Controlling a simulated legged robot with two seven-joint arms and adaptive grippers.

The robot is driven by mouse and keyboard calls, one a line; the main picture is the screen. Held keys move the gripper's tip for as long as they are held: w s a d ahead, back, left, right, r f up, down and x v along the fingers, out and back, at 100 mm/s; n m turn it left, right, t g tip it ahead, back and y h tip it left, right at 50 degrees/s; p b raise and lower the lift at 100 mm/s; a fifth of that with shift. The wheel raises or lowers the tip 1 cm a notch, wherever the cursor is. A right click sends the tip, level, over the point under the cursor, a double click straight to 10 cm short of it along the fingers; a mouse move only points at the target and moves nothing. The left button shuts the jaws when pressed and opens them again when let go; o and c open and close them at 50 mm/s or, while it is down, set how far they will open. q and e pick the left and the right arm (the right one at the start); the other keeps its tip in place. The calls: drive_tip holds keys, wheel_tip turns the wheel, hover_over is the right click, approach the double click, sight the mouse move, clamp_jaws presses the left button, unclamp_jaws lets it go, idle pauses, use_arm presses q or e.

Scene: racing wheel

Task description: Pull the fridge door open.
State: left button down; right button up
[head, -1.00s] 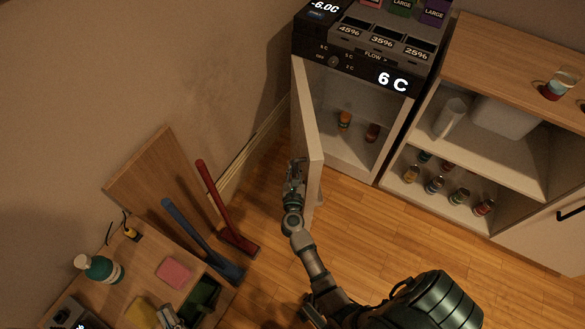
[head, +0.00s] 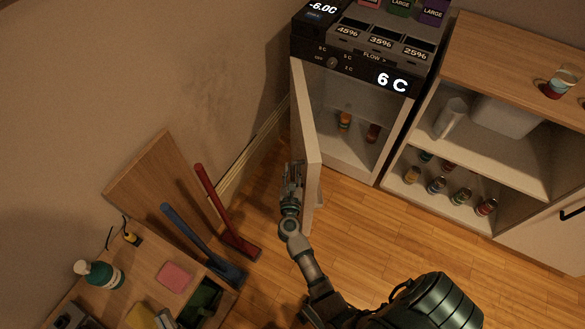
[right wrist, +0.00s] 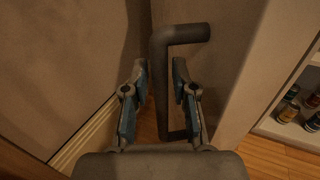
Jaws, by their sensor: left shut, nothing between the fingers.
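The fridge (head: 345,105) stands at the top middle of the head view, its door (head: 306,130) ajar and swung out toward me. My right gripper (head: 291,172) is at the outer face of the door. The right wrist view shows the dark bar handle (right wrist: 160,85) on that face. My right gripper (right wrist: 160,68) is open there, with one finger on each side of the handle and visible gaps. My left gripper (head: 164,317) shows only in part at the bottom left edge of the head view, shut and empty, away from the fridge.
A low table at bottom left holds a green bottle (head: 100,274), a pink sponge (head: 174,276) and a yellow sponge (head: 141,317). A blue tool (head: 190,235) and a red tool (head: 220,205) lean nearby. An open shelf (head: 450,160) with bottles stands right of the fridge.

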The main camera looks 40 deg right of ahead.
drive_tip(key=v, duration=0.6)
drive_tip(key=shift+s+a, duration=0.2)
